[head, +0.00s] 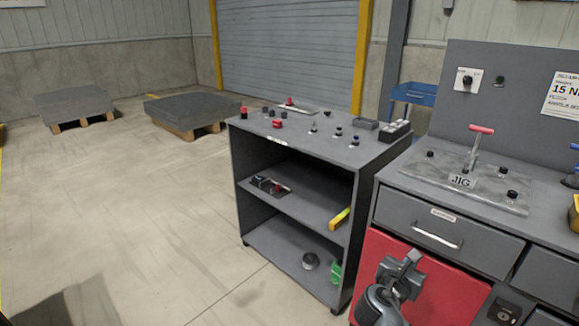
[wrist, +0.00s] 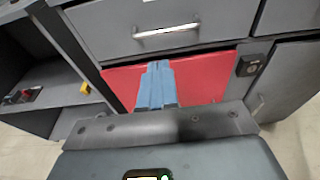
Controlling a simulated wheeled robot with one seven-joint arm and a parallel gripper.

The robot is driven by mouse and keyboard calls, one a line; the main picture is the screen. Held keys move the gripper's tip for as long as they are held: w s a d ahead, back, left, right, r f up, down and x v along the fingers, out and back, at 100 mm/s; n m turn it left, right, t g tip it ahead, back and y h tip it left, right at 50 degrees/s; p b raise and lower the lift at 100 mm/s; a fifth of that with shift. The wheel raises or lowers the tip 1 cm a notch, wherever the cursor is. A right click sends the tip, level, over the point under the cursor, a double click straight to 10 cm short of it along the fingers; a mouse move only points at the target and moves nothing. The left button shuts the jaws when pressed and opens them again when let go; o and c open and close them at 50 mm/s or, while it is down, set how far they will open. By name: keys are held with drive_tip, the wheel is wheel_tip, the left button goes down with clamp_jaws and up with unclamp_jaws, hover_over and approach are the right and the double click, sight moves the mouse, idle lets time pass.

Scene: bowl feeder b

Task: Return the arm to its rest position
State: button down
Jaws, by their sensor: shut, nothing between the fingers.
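My gripper (head: 411,262) is in the lower right of the head view, in front of the red panel (head: 452,285) below the workbench drawer. In the wrist view my gripper (wrist: 158,70) shows its two blue fingers together, shut and empty. Behind them are the red panel (wrist: 205,80) and the drawer handle (wrist: 167,31). I cannot tell how far the fingertips are from the panel.
A grey shelf cart (head: 290,145) with small parts on top stands left of the workbench. The bench carries a jig plate (head: 465,180) with a red-handled clamp (head: 480,130). Open floor (head: 130,190) lies left.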

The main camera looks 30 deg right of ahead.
drive_tip(key=s+a+f+m+t+y, duration=0.3)
drive_tip(key=s+a+m+y, duration=0.15)
drive_tip(key=s+a, duration=0.55)
drive_tip(key=s+a+f+m+t+y, duration=0.3)
drive_tip(key=s+a+f+m+y, duration=0.15)
drive_tip(key=s+a, duration=0.45)
drive_tip(key=s+a+r+m+t+y, duration=0.1)
drive_tip(key=s+a+r+m+y, duration=0.1)
drive_tip(key=s+a+r+m, duration=0.1)
drive_tip(key=s+a+r+m+t+y, duration=0.1)
drive_tip(key=s+a+r+m, duration=0.3)
drive_tip(key=s+r, duration=0.3)
drive_tip(key=s+a+r+m+t+y, duration=0.1)
drive_tip(key=s+r+m, duration=0.4)
drive_tip(key=r, duration=0.5)
drive_tip(key=shift+a+r+m+y, duration=0.2)
drive_tip(key=shift+a+m+y, duration=0.5)
drive_tip(key=shift+a, duration=0.5)
